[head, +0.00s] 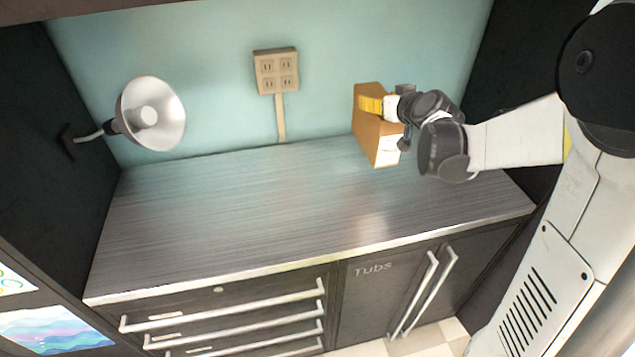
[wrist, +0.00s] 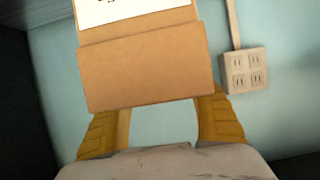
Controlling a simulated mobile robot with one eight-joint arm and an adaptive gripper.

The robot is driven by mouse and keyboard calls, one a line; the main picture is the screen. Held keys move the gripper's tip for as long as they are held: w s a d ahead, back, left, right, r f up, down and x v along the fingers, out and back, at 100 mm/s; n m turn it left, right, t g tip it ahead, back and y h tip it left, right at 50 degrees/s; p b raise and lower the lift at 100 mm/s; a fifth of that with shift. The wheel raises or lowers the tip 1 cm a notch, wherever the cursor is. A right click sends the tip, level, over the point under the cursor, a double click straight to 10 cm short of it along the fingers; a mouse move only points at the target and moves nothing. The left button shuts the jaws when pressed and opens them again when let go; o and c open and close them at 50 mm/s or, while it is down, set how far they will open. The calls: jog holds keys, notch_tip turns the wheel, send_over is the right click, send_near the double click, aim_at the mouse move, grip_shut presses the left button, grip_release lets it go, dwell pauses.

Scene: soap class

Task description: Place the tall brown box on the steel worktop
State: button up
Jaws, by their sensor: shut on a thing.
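The tall brown box (head: 368,134) is held by my gripper (head: 372,104) at the back right of the steel worktop (head: 250,205). It has a white label low on its side. The box looks slightly tilted, and I cannot tell whether its bottom touches the worktop. In the wrist view the box (wrist: 148,65) fills the top middle, with part of the white label at the top edge. The yellow fingers of my gripper (wrist: 160,108) stand on either side of it, shut on it.
A wall socket panel (head: 276,71) is on the blue back wall, left of the box. A round metal lamp (head: 150,115) sticks out from the dark left wall. The worktop is otherwise bare. Drawers (head: 235,320) and a cabinet marked Tubs (head: 375,300) are below it.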

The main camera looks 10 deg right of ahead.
jog(key=shift+w+d+r, duration=0.15)
jog(key=s+a+f+b, duration=0.2)
jog(key=a+f+b, duration=0.3)
jog(key=a+f, duration=0.5)
jog(key=shift+s+a+f, duration=0.15)
jog(key=shift+a+f, duration=0.25)
jog(key=shift+a, duration=0.1)
jog(key=shift+f+b, duration=0.1)
jog(key=shift+b, duration=0.25)
jog(key=o, duration=1.3)
jog(key=shift+o, duration=0.6)
